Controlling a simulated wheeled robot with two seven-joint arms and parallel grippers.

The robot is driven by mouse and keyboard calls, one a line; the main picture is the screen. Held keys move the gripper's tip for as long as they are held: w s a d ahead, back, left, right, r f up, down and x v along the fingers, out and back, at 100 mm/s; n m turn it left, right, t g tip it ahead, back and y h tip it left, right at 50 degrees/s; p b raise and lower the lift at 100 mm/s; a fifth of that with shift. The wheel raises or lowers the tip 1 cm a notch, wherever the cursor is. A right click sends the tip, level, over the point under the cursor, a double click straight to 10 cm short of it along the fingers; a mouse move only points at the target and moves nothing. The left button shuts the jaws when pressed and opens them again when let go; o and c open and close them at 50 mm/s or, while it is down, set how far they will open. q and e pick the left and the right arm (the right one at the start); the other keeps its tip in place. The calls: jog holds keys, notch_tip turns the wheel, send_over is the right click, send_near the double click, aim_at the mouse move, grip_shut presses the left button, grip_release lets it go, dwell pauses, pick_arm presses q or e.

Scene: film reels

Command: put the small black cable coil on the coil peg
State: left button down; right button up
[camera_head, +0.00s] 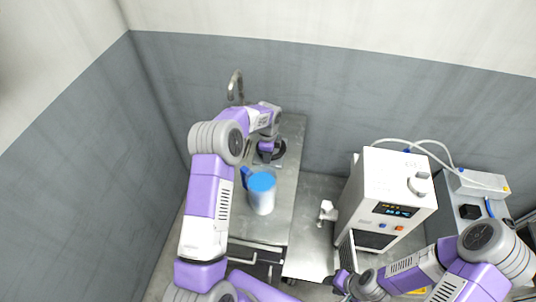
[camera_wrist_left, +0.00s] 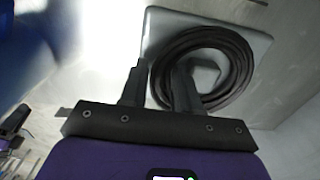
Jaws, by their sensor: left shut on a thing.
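The small black cable coil (camera_wrist_left: 233,45) shows in the left wrist view as a round bundle in front of a light grey plate (camera_wrist_left: 157,22). My left gripper (camera_wrist_left: 160,66) has one finger outside the coil's left side and the other over its inner side; it is shut on that side. In the head view the coil (camera_head: 279,153) is a dark ring at my left gripper (camera_head: 266,158), over the metal bench. I cannot make out the coil peg for certain. My right gripper (camera_head: 342,284) is low at the right; its fingers are unclear.
A blue-topped jug (camera_head: 262,190) stands on the metal bench (camera_head: 283,215), just in front of the coil. A curved metal spout (camera_head: 236,84) rises behind. A white machine with a display (camera_head: 390,190) and a grey box (camera_head: 475,185) with cables stand at the right.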

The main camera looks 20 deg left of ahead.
pick_arm(q)
jog(key=c, duration=1.1)
grip_release()
jog(key=shift+f, duration=0.1)
jog(key=shift+r, duration=0.25)
notch_tip(320, 180, up, 12)
jog(key=p, duration=0.1)
jog(key=shift+p, duration=0.3)
jog(key=shift+f, duration=0.1)
